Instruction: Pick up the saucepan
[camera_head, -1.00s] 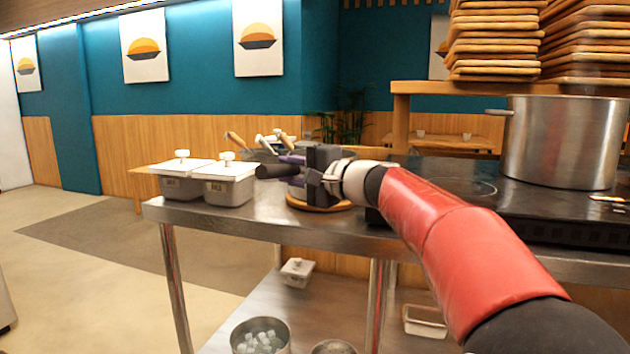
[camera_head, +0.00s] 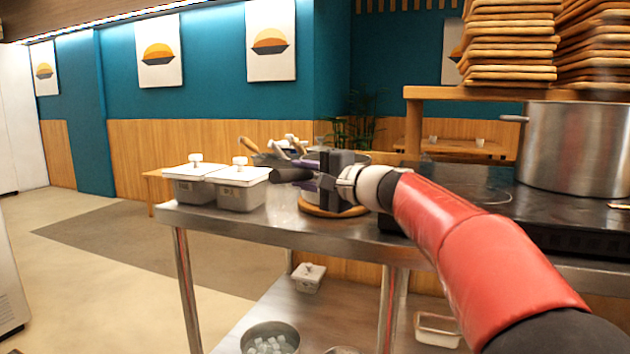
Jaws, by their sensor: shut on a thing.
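The saucepan (camera_head: 310,190) is a small metal pan at the counter's middle, largely hidden behind my gripper. A dark, thick handle (camera_head: 287,174) points left from beside my gripper. The pan is over a round wooden board (camera_head: 332,211); whether it touches the board or is just above it, I cannot tell. My gripper (camera_head: 328,180) comes in from the right and is shut on the saucepan. Its dark fingers cover the place of contact, so the exact grip point is hidden.
Two lidded containers (camera_head: 240,195) stand left on the metal counter (camera_head: 270,229). Utensils with wooden handles (camera_head: 248,144) are behind the saucepan. A large pot (camera_head: 575,150) stands on the black stove (camera_head: 465,180) at right. A lower shelf holds an ice bucket (camera_head: 268,340). Floor at left is clear.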

